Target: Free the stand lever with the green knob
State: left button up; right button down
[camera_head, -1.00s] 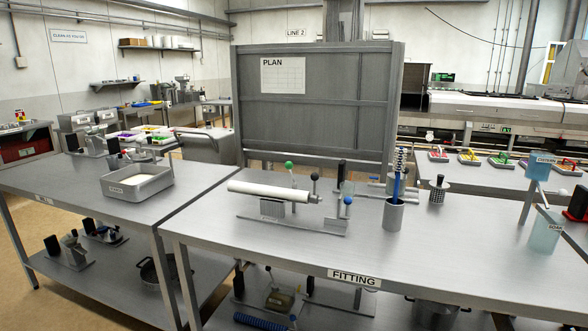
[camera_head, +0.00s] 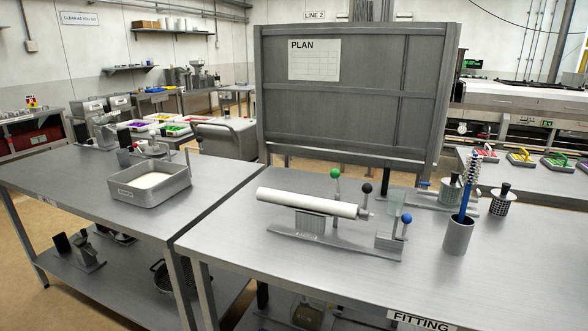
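The green knob (camera_head: 335,173) tops a thin upright lever at the back of a low metal stand (camera_head: 330,243) on the fitting table. A white roller (camera_head: 305,203) lies across the stand, in front of the lever's lower part. A black knob (camera_head: 367,188) tops another lever near the roller's right end. A blue knob (camera_head: 407,219) tops a short lever at the stand's right end. How the green-knobbed lever is held at its foot is hidden behind the roller. Neither of my grippers shows in the view.
A grey cup with a blue-handled brush (camera_head: 459,234) stands right of the stand. A grey tray (camera_head: 150,186) sits on the left table (camera_head: 60,178). The fitting table's front left (camera_head: 230,255) is clear.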

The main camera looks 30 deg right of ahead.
aim_at(334, 174)
jog(key=z, duration=0.25)
jog(key=i, duration=1)
jog(key=z, duration=0.55)
